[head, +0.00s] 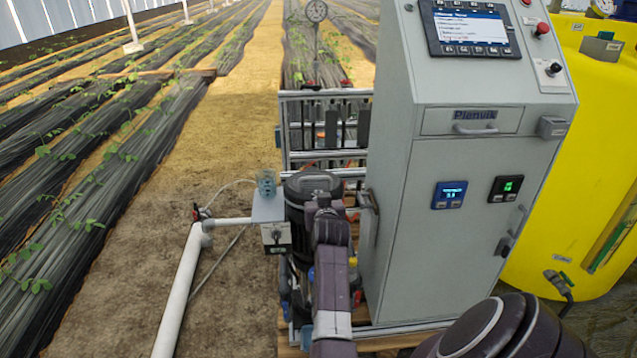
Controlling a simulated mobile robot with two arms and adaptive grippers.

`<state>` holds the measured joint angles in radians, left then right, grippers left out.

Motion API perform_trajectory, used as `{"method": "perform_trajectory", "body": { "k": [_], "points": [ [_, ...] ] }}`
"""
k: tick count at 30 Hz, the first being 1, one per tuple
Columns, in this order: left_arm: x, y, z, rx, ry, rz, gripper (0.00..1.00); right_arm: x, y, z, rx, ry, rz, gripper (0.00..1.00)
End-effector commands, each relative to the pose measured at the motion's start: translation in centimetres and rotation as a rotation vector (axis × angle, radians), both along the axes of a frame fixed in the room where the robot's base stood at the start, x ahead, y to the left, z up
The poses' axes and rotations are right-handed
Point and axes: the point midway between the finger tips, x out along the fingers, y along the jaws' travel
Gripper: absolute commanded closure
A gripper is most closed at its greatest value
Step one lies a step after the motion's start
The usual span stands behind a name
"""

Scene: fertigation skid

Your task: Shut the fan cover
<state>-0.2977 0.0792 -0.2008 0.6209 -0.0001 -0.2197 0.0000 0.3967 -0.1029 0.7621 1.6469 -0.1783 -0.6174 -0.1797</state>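A dark round fan cover (311,182) is at the top of the upright motor on the skid, left of the grey cabinet. Its near side is partly hidden by my arm, and I cannot tell whether a gap is left under it. My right gripper (324,204) is at the near edge of the cover, seen from behind. Its dark fingers blend with the motor, so I cannot tell whether they touch the cover or how far apart they are. My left gripper is out of view.
The grey control cabinet (464,160) stands close on the right, with a yellow tank (590,130) behind it. A small switch box (276,237) and white pipe (180,290) are left of the motor. Metal rails (325,95) rise behind; bare soil lies left.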

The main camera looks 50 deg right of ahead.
Motion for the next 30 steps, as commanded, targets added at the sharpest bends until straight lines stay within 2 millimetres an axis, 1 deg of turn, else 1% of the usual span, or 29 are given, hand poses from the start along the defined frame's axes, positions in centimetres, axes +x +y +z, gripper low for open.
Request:
{"method": "perform_trajectory", "body": {
  "k": [1, 3, 12, 20, 30],
  "points": [
    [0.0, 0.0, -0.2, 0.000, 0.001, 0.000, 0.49, -0.3, -0.2, -0.8, -0.004, 0.003, -0.004, 1.00],
    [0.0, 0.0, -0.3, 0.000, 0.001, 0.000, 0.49, -0.4, -0.1, -1.5, -0.005, 0.002, -0.004, 1.00],
    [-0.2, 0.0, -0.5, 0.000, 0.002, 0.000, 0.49, -0.6, 0.1, -3.4, -0.003, 0.004, -0.005, 1.00],
    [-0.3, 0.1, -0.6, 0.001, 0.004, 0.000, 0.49, -0.7, 0.2, -3.9, 0.001, 0.008, -0.004, 1.00],
    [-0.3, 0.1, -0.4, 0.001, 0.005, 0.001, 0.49, -0.6, 0.3, -3.7, 0.003, 0.008, -0.002, 1.00]
  ]
}}
